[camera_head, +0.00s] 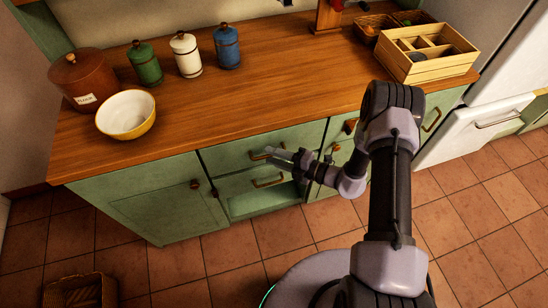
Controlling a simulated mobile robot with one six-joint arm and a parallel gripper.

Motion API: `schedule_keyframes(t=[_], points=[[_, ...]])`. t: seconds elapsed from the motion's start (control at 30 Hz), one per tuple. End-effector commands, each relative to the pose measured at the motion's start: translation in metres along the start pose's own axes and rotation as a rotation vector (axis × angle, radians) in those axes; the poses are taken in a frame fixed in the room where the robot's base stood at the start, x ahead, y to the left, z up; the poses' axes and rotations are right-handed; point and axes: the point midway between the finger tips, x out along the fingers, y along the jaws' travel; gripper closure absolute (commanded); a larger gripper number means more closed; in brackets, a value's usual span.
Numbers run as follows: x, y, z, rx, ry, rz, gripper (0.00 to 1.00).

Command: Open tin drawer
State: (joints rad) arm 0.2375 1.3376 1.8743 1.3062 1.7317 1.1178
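A green cabinet stands under the wooden counter. The upper drawer looks shut. I cannot tell which of these is the tin drawer. My gripper (275,154) reaches in from the right, its tips at or close to the right end of the upper handle. The fingers are small and overlap the handle in view, so I cannot tell whether they grip it.
The counter (270,95) holds a yellow-rimmed bowl (126,114), a brown flour canister (85,80), green, white and blue jars, and a wooden compartment box (428,66). A wicker basket (78,292) sits on the tiled floor.

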Motion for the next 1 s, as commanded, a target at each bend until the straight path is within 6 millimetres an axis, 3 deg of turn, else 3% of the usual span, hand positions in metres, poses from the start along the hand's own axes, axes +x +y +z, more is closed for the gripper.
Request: schedule_keyframes(t=[0.23,0.4,1.0], points=[[0.0009,0.0004,0.0,0.0,0.0,0.0,0.67],[0.0007,0.0003,0.0,0.0,0.0,0.0,1.0],[0.0005,0.0003,-0.0001,0.0,0.001,0.0,1.0]])
